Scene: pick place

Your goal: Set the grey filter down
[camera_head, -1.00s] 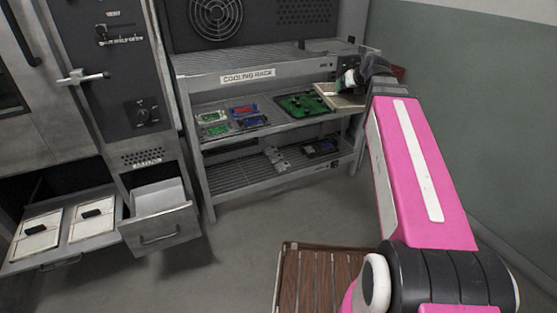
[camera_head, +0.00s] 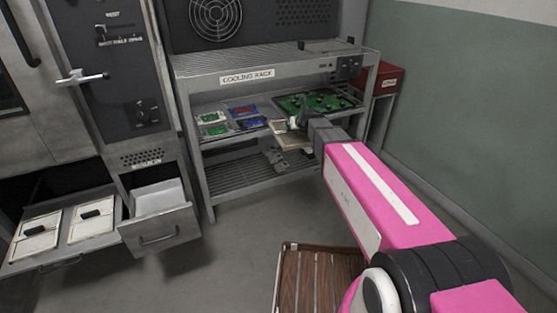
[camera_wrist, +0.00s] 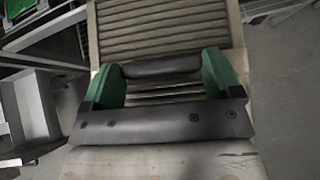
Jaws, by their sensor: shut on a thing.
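The grey filter (camera_head: 293,138) is a flat pale panel held in the air in front of the cooling rack's shelves. In the wrist view the filter (camera_wrist: 165,160) fills the middle, with a slatted part at the top and a plain part at the bottom. My gripper (camera_head: 298,122) is shut on it, at the dark handle on its face. In the wrist view green parts stand at both sides of the dark bar (camera_wrist: 160,68). My arm hides part of the rack's lower right side.
The cooling rack (camera_head: 240,160) has circuit boards (camera_head: 240,115) on its middle shelf and a large green board (camera_head: 318,101) at right. At left, an open tray (camera_head: 65,250) holds two pale panels beside an open drawer (camera_head: 160,232). A brown slatted wooden surface (camera_head: 318,280) lies in front. A red box (camera_head: 388,80) stands at right.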

